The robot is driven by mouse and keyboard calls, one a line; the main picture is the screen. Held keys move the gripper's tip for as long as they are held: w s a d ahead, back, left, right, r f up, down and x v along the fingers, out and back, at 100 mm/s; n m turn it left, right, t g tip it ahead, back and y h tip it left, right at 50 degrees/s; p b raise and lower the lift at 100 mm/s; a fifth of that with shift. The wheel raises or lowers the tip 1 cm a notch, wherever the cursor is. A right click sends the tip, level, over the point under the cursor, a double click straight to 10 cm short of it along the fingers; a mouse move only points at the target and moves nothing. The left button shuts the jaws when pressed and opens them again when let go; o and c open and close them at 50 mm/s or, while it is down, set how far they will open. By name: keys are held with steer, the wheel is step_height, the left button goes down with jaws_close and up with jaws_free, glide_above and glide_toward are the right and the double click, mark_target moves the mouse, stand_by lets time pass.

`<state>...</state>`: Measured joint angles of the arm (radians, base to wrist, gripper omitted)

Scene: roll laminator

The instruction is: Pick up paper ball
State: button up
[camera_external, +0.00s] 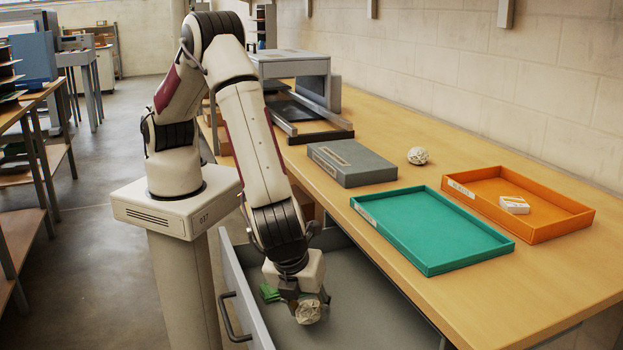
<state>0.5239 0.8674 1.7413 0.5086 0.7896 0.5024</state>
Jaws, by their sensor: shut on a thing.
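One crumpled white paper ball (309,311) is at the tip of my gripper (305,298), low inside an open grey drawer (375,298). My gripper points down and is shut on this ball. The fingers are small and partly hidden by the ball. Whether the ball touches the drawer floor, I cannot tell. A second paper ball (418,156) lies on the wooden bench top, behind the green tray, well away from my gripper.
A green object (269,293) is beside my gripper in the drawer. On the bench (455,310) are a grey box (351,163), an empty green tray (432,230), an orange tray (560,228) with a small white box (514,205), and a grey machine (291,68) farther back.

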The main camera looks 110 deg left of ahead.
mark_target(309, 305)
steer(key=shift+r, duration=4)
